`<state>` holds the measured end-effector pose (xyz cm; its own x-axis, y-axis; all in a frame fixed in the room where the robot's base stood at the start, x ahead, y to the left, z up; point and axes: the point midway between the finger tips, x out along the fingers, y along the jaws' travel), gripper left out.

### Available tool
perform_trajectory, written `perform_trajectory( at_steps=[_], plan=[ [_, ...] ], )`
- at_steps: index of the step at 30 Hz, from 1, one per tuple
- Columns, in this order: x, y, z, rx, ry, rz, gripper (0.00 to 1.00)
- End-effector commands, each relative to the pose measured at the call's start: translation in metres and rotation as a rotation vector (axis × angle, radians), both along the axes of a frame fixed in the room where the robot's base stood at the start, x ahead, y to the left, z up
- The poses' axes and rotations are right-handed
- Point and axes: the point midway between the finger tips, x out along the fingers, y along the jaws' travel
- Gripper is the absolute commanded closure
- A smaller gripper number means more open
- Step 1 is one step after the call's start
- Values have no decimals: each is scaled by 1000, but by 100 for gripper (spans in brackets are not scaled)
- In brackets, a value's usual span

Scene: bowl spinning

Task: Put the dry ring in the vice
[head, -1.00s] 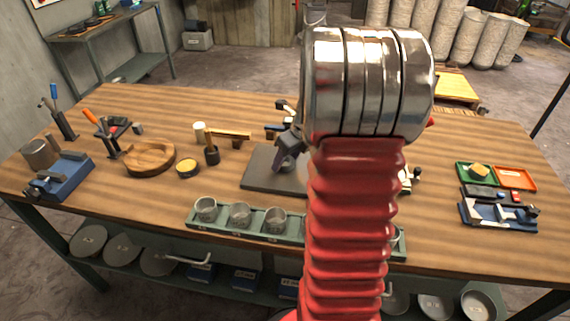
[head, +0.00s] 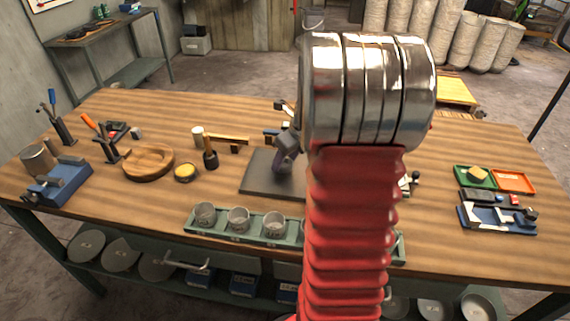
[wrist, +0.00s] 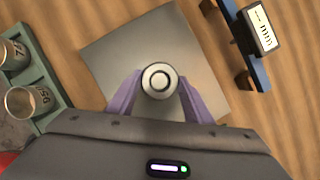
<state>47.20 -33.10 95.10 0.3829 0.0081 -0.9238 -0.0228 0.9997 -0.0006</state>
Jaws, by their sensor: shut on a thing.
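My gripper (wrist: 159,95) is shut on a small round piece (wrist: 158,81), with one purple finger on each side. Seen end-on, the piece has a pale rim, a dark circle and a pale centre. I cannot tell whether it is the dry ring. It is over a grey plate (wrist: 108,52); I cannot tell if it touches. In the head view my gripper (head: 286,152) shows partly beside my arm, over the same plate (head: 258,180).
A green rack (head: 255,236) of metal cups runs along the front edge. A blue bar (wrist: 254,62) with a white label stands beside the plate. Green (head: 474,177) and orange trays (head: 513,181) lie right.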

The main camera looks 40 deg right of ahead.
Motion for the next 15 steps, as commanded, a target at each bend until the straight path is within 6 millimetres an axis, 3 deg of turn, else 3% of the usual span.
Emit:
perform_trajectory(
  at_steps=[9,15],
  plan=[
    [1,-1,55,-3,-4,0,90],
    [0,0,81,-1,-2,0,90]
  ],
)
